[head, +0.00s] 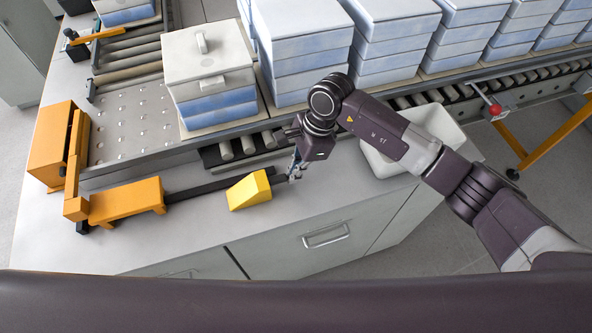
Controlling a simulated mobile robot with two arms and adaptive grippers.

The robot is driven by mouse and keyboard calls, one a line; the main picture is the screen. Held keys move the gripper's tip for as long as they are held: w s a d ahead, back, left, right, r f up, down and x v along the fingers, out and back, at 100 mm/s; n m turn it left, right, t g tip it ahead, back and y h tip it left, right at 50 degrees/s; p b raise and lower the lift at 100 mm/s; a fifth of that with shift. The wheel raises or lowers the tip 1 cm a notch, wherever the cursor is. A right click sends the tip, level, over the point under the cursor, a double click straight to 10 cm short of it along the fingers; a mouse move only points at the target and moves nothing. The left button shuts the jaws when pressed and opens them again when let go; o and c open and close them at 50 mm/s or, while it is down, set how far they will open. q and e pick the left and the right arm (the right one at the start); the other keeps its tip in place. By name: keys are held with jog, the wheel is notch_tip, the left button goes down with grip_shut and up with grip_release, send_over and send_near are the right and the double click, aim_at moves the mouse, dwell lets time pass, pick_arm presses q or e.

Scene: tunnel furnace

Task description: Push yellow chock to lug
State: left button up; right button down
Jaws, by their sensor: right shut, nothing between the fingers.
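The yellow chock (249,191) is a wedge sitting on the dark rail (208,186) along the front of the counter. My right gripper (291,174) is shut and empty, at the right end of the chock. It is very close to the chock's right side; I cannot tell whether they touch. An orange block (127,201) stands at the left end of the rail and may be the lug. A gap of bare rail lies between it and the chock. My left gripper is not in view.
A stack of blue and white trays with a lidded top (208,68) stands on the conveyor behind. A white bin (437,122) is behind my right forearm. An orange bracket (52,146) is at the left. The front strip of the counter (90,248) is clear.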

aim_at(236, 196)
jog(key=s+a+b, duration=0.1)
jog(key=a+b, duration=0.2)
jog(key=a, duration=0.1)
jog(key=s+a+b, duration=0.2)
jog(key=a+b, duration=0.1)
jog(key=a, duration=0.2)
jog(key=s+a+b, duration=0.1)
jog(key=a+b, duration=0.3)
jog(key=shift+s+a+f, duration=0.1)
jog(key=shift+s+a, duration=0.15)
jog(key=shift+a, duration=0.15)
jog(key=shift+s+a, duration=0.15)
jog(key=shift+a, duration=0.25)
